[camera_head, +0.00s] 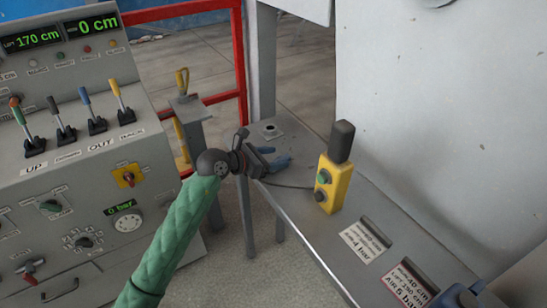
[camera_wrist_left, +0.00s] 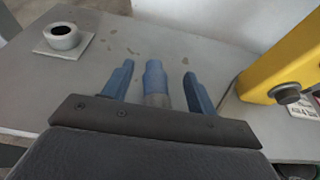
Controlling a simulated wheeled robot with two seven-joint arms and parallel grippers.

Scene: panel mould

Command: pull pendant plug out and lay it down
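The pendant plug (camera_wrist_left: 156,84), a cylinder with a blue end and a grey body, lies between the fingers of my left gripper (camera_wrist_left: 158,88) in the left wrist view, with a gap on either side. Its lower end is hidden by the gripper body. My left gripper (camera_head: 284,164) is open, low over the grey table. The round socket (camera_head: 270,131) stands beyond it; in the left wrist view the socket (camera_wrist_left: 62,37) shows an empty dark hole. The yellow pendant (camera_head: 333,183) stands upright to the right, with a dark cable (camera_head: 292,187) running towards the gripper.
A control console (camera_head: 75,155) with levers fills the left. Two labelled slots (camera_head: 378,230) and a blue object (camera_head: 458,296) are at the table's right front. A red frame (camera_head: 243,70) and a white panel (camera_head: 440,100) stand behind. Bare table lies around the plug.

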